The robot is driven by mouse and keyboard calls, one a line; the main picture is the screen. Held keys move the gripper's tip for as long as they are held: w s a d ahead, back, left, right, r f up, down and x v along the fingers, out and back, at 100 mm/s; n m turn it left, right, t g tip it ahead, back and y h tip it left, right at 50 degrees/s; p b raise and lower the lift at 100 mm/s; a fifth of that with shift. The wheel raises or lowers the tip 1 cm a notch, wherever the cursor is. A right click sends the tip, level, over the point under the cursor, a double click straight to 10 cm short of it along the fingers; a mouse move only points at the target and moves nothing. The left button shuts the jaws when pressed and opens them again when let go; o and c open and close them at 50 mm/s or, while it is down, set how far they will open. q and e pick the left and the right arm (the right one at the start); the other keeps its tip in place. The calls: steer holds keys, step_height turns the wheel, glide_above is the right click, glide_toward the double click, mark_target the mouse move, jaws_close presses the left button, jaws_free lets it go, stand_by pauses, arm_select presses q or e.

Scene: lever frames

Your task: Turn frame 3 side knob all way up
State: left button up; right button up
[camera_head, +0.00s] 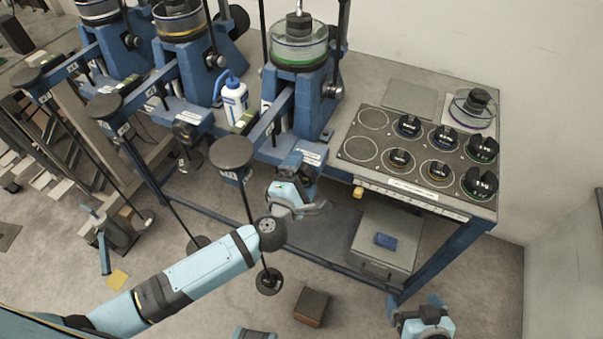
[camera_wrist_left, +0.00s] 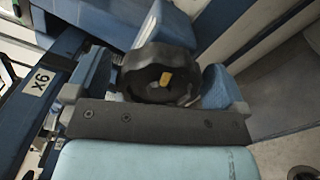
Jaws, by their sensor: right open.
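The rightmost lever frame (camera_head: 307,95) stands on the blue bench. Its number is too small to read in the head view. My left gripper (camera_head: 291,180) is at its lower front. In the left wrist view a black lobed knob (camera_wrist_left: 156,62) with a yellow mark sits between the two fingers of my left gripper (camera_wrist_left: 160,88), one finger on each side. Whether the fingers press on it cannot be made out. In the head view the gripper hides this knob. My right gripper (camera_head: 420,306) is open and empty, low at the bottom right, clear of the bench.
Two similar frames stand to the left, and a blue-and-white bottle (camera_head: 233,99) stands between frames. A grey tray of labelled weights (camera_head: 417,158) lies on the right of the bench. A grey case (camera_head: 375,248) is beneath it. A brown block (camera_head: 311,307) lies on the floor.

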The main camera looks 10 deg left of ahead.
arm_select(q)
steer(key=c, duration=0.9)
steer(key=shift+r+p, duration=0.2)
steer(key=shift+p, duration=0.7)
steer(key=shift+f+m, duration=0.1)
steer(key=shift+m, duration=0.2)
steer(key=shift+f, duration=0.15)
steer(key=o, duration=1)
steer(key=shift+c, duration=0.2)
steer(key=shift+s, duration=0.1)
steer(key=s+a, duration=0.2)
steer(key=s, duration=1.1)
steer(key=shift+s+a+b, duration=0.2)
steer(key=shift+a+b, duration=0.15)
